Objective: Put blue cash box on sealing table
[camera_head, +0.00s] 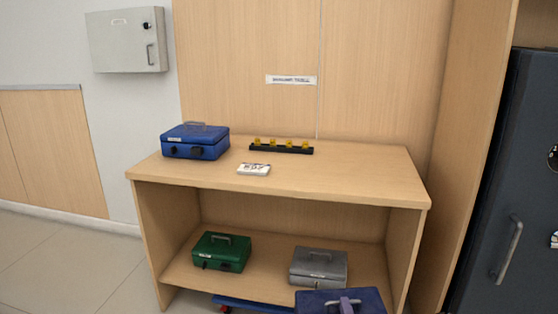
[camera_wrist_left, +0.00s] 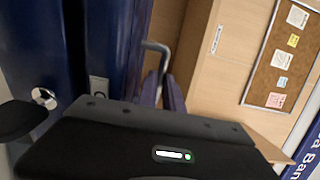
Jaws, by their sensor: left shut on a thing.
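A dark blue cash box (camera_head: 315,300) shows at the bottom edge of the head view, in front of the table, its lower part cut off. In the left wrist view the purple-grey fingers (camera_wrist_left: 166,94) close around a grey handle (camera_wrist_left: 157,47) beside a dark blue surface. A second, brighter blue cash box (camera_head: 195,142) stands on the left end of the wooden table (camera_head: 340,180). My right gripper is in neither view.
A black strip with yellow pieces (camera_head: 281,149) and a small white card stack (camera_head: 253,169) lie on the tabletop. Its right half is clear. A green box (camera_head: 221,252) and a grey box (camera_head: 318,267) stand on the lower shelf. A dark safe (camera_head: 508,190) stands at the right.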

